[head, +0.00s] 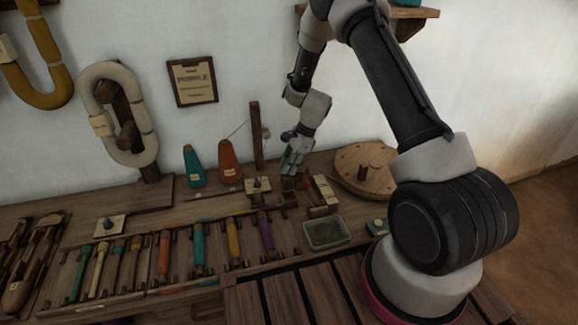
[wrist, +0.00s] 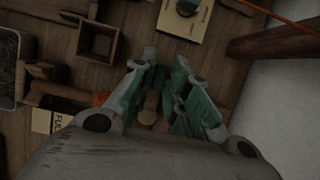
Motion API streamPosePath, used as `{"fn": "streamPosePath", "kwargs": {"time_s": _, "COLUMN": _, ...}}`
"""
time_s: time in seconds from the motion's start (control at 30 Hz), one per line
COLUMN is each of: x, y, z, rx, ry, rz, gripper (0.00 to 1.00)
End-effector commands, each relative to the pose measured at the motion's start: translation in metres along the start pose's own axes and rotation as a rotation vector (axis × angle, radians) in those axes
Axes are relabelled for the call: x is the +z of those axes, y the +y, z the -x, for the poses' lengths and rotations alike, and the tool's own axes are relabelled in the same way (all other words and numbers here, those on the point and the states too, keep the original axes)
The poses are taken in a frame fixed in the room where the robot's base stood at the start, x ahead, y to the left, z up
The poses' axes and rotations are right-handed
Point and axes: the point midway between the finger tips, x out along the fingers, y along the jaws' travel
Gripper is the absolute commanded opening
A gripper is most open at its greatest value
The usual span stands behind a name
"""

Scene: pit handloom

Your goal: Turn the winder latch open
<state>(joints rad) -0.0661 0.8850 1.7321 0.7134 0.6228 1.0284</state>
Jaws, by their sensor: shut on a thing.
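My gripper (head: 292,168) reaches down to the bench top, near the back wall. In the wrist view its grey-green fingers (wrist: 160,95) are closed around a small rounded wooden piece (wrist: 151,108). The fingers hide most of this piece, and I cannot tell for sure that it is the winder latch or how far it is turned. A cream plate with a dark knob (head: 258,186) lies just left of the gripper; it also shows at the top of the wrist view (wrist: 199,25).
A wooden post (head: 256,135) and orange (head: 230,162) and teal (head: 195,166) cones stand left of the gripper. A round wooden disc (head: 350,178) and a grey tray (head: 325,235) are to the right. Racked coloured-handled tools (head: 198,250) lie in front.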

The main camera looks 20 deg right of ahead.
Motion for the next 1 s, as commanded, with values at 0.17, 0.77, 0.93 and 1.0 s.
{"fn": "streamPosePath", "kwargs": {"time_s": 0.17, "x": 0.0003, "y": -0.0002, "z": 0.0001, "rx": 0.01, "ry": -0.001, "rz": 0.023, "gripper": 0.0}}
{"fn": "streamPosePath", "kwargs": {"time_s": 0.77, "x": 0.0009, "y": -0.0027, "z": -0.0004, "rx": 0.18, "ry": -0.001, "rz": 0.433, "gripper": 0.0}}
{"fn": "streamPosePath", "kwargs": {"time_s": 0.93, "x": 0.0018, "y": -0.0035, "z": -0.0004, "rx": 0.242, "ry": -0.001, "rz": 0.584, "gripper": 0.0}}
{"fn": "streamPosePath", "kwargs": {"time_s": 1.0, "x": 0.0018, "y": -0.0037, "z": -0.0005, "rx": 0.267, "ry": 0.0, "rz": 0.645, "gripper": 0.0}}
